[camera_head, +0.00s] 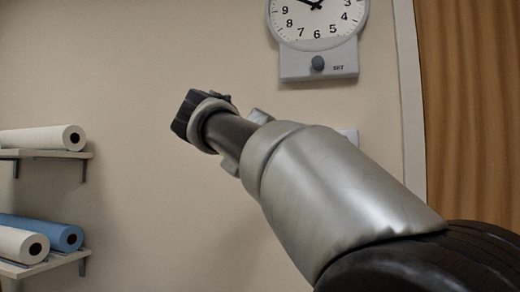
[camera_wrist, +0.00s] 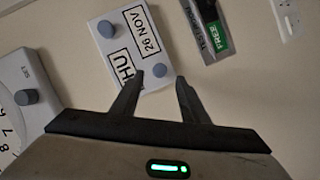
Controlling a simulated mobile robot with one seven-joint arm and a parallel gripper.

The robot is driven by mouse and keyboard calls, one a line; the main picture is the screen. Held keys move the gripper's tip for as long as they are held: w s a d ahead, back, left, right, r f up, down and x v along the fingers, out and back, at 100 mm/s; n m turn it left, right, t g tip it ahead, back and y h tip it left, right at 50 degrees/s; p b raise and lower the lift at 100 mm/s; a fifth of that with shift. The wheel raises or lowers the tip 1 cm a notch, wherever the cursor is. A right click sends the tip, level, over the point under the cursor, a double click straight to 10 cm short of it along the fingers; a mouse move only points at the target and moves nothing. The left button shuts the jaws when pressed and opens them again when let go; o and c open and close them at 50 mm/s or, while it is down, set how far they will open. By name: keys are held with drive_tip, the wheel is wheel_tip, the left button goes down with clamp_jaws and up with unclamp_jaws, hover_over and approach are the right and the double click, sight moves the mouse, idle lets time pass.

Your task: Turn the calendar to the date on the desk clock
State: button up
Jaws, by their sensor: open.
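In the wrist view a pale calendar box (camera_wrist: 112,41) shows "26 NOV" in one window and letters ending "HU" in another, partly cut by my left finger. It has a blue-grey knob (camera_wrist: 105,28) near the windows' upper end and another knob (camera_wrist: 159,70) near my fingertips. My gripper (camera_wrist: 158,79) is open, with that lower knob appearing between its fingertips; contact cannot be told. A round white clock (camera_head: 318,22) is on the wall in the head view, its top cut off. Its grey base (camera_head: 300,66) bears a knob marked "SET". No date shows on it.
A sliding sign (camera_wrist: 212,30) with green "FREE" is right of the calendar, and a white socket plate (camera_wrist: 289,18) is farther right. Shelves with white rolls (camera_head: 40,139) and a blue roll (camera_head: 60,233) stand left in the head view. A wooden panel (camera_head: 470,110) is right.

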drive_tip(key=v, duration=1.2)
drive_tip(key=shift+s+p, duration=0.3)
drive_tip(key=shift+p, duration=0.05)
drive_tip(key=shift+a, duration=0.1)
drive_tip(key=s+d+f+g+y+p, duration=0.1)
drive_tip(key=s+d+f+g+p, duration=0.15)
drive_tip(key=d+f, duration=0.35)
drive_tip(key=s+d+f+g+y+p, duration=0.1)
drive_tip(key=d+f+g+y+p, duration=0.2)
drive_tip(key=d, duration=0.6)
drive_tip(key=s+d+f+m+g+y+p, duration=0.1)
drive_tip(key=s+d+f+m+p, duration=0.1)
drive_tip(key=s+f, duration=0.6)
drive_tip(key=s+d+f+m+g+y+p, duration=0.1)
drive_tip(key=s+d+f+m+y+p, duration=0.1)
drive_tip(key=s+f, duration=0.6)
wheel_tip(320, 180, down, 4)
drive_tip(key=shift+s+d+f+m+y+p, duration=0.3)
drive_tip(key=shift+d+m+p, duration=0.5)
drive_tip(key=shift+m+p, duration=0.4)
